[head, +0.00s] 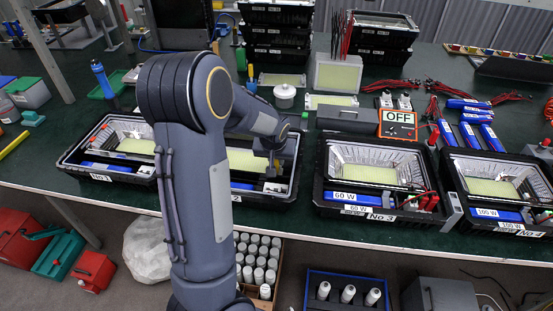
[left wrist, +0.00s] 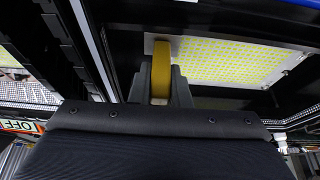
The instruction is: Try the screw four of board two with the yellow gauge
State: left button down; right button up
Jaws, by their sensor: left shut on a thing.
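My left gripper (head: 274,168) is low over the right side of the second floodlight housing (head: 268,198). It is shut on the yellow gauge (left wrist: 161,68), which shows clearly in the left wrist view between the fingers (left wrist: 178,90). Board two (head: 245,161), a pale yellow LED plate, lies in that housing, partly hidden by my arm. In the left wrist view the gauge's far end is at a corner of the board (left wrist: 235,58). Screw four is not visible; I cannot tell whether the gauge touches it. My right gripper is not in view.
Housing No 3 (head: 376,212) stands to the right, with another housing (head: 497,225) beyond it. Housing No 1 (head: 112,180) is at the left, partly behind my arm. An OFF sign (head: 398,125) and a grey box (head: 347,118) stand behind. Bare green table shows between them.

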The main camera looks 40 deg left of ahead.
pick_arm(q)
jog(key=shift+f+b, duration=0.5)
jog(key=shift+b, duration=0.15)
dwell(2.1)
dwell(0.5)
jog(key=shift+r+p, duration=3.35)
jog(key=shift+r, duration=1.2)
jog(key=shift+r, duration=0.1)
